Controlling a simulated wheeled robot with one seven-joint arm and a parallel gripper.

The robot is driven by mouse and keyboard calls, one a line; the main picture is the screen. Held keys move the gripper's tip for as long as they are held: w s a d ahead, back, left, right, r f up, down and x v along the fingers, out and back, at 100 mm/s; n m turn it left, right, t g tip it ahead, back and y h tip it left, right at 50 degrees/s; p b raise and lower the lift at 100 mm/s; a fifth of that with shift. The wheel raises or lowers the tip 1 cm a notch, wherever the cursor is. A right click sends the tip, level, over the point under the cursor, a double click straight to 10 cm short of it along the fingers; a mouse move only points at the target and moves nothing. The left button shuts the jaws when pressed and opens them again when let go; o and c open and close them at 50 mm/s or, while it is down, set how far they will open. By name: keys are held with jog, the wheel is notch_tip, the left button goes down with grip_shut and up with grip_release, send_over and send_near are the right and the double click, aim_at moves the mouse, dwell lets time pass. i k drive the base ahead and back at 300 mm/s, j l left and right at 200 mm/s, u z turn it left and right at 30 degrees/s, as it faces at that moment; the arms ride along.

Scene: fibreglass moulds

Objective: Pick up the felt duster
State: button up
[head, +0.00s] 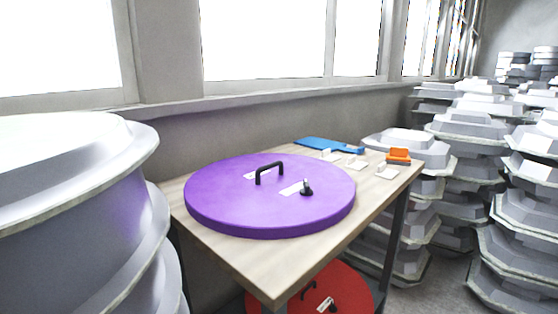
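The felt duster looks to be the small orange block with a dark underside (398,156). It lies flat at the far right corner of the wooden table (262,267), close to the right edge. My gripper is not in view, so its state and its distance from the duster do not show.
A large purple disc (228,200) with a black handle and a small black knob covers much of the table. A blue flat item (322,144) and small white pieces (387,173) lie near the duster. A red disc (352,290) sits below. Stacked grey moulds (60,190) flank both sides.

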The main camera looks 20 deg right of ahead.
aim_at(398, 155)
jog(key=i+l, duration=0.2)
jog(key=l, duration=0.2)
jog(key=i+l+z, duration=0.1)
jog(key=l, duration=0.25)
jog(key=i+l, duration=0.35)
